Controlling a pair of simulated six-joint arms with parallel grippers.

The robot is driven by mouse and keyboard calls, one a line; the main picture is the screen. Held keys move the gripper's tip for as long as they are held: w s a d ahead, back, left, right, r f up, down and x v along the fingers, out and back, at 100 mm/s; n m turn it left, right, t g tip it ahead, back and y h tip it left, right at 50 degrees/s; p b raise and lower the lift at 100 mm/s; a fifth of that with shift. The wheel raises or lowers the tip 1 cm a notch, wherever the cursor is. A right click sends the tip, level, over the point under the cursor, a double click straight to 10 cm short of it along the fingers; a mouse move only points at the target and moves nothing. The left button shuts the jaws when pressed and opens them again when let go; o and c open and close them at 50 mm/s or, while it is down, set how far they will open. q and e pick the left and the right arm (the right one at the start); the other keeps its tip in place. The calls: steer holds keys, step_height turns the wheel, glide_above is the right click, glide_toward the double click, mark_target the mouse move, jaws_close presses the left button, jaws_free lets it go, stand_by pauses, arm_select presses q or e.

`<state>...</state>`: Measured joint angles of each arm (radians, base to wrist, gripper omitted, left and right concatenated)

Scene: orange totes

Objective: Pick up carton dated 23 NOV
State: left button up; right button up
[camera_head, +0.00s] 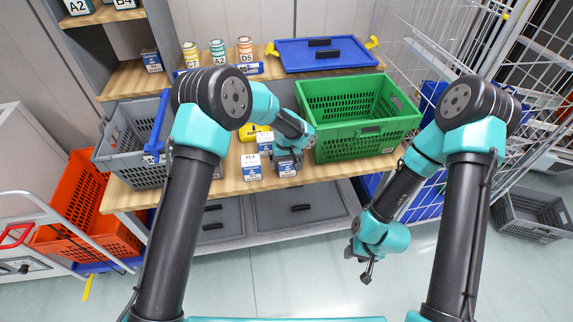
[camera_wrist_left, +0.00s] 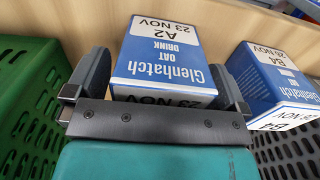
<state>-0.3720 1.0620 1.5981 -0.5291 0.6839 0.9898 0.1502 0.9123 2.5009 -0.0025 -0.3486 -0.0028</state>
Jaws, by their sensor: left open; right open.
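The carton dated 23 NOV (camera_wrist_left: 165,62) is blue and white, marked Glenhatch oat drink and A2. In the left wrist view it sits between the two fingers of my left gripper (camera_wrist_left: 155,88), which is open with one finger on each side. In the head view my left gripper (camera_head: 287,152) is low over this carton (camera_head: 287,167) on the wooden bench, partly covering it. A similar carton (camera_wrist_left: 272,80) marked B4 with another date stands beside it; it shows in the head view at left (camera_head: 251,168). My right gripper (camera_head: 367,268) is open and empty above the floor.
A green crate (camera_head: 370,140) stands close right of the cartons on the bench (camera_head: 232,184). A grey crate (camera_head: 120,165) is at left, with something yellow (camera_head: 250,132) behind the cartons. A blue lid (camera_head: 325,57) and several small cans (camera_head: 218,52) are behind.

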stand_by(0.4)
arm_select(q)
steer(key=c, duration=1.1)
